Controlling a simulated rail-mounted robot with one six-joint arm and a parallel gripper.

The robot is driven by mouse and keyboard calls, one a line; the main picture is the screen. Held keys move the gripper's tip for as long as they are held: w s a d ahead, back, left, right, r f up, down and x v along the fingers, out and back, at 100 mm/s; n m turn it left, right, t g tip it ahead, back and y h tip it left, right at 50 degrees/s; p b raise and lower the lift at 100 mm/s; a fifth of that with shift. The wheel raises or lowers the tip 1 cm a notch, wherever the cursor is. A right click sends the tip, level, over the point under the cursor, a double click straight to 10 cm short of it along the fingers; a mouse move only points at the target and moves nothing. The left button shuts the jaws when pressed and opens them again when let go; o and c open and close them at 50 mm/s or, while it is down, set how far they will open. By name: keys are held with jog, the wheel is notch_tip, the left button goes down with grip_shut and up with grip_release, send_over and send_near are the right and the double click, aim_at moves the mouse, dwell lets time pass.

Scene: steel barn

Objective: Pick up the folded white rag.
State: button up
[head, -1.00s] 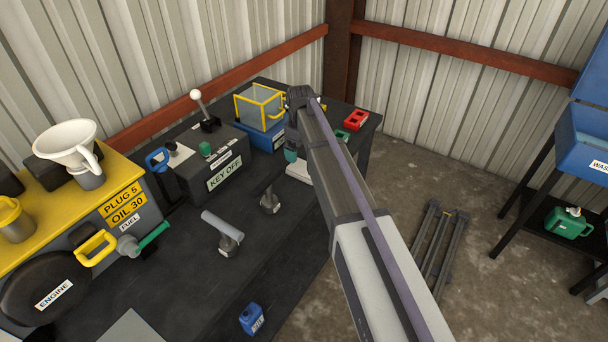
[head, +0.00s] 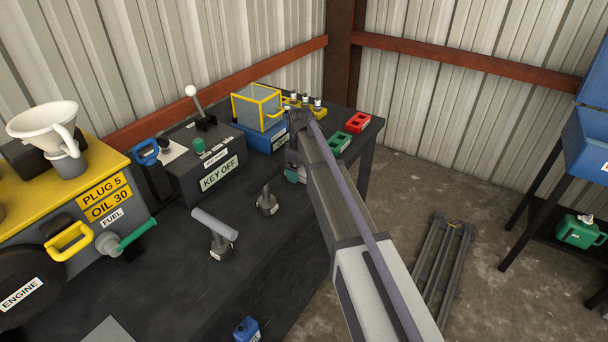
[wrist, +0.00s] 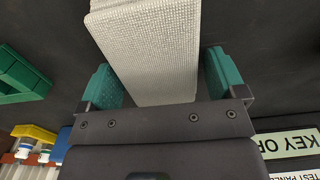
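The folded white rag (wrist: 152,48) fills the upper middle of the wrist view as a pale, woven-textured slab. My gripper (wrist: 165,80) has two teal fingers, one on each side of the rag. The left finger meets the rag's edge in the picture; a thin dark gap shows between the rag and the right finger. The fingers stand wide apart. In the head view my gripper (head: 293,173) is low over the far part of the dark bench, mostly behind my arm, and the rag is hidden there.
The KEY OFF box (head: 197,168) stands left of my gripper. A yellow-framed clear box (head: 258,106) is behind it. Green (head: 339,143) and red (head: 358,123) bins sit to the right.

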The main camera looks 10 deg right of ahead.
jog(key=c, duration=0.8)
notch_tip(320, 180, up, 10)
jog(key=p, duration=1)
jog(key=shift+r, duration=0.2)
jog(key=shift+c, duration=0.2)
jog(key=shift+f, duration=0.1)
jog(key=shift+f, duration=0.1)
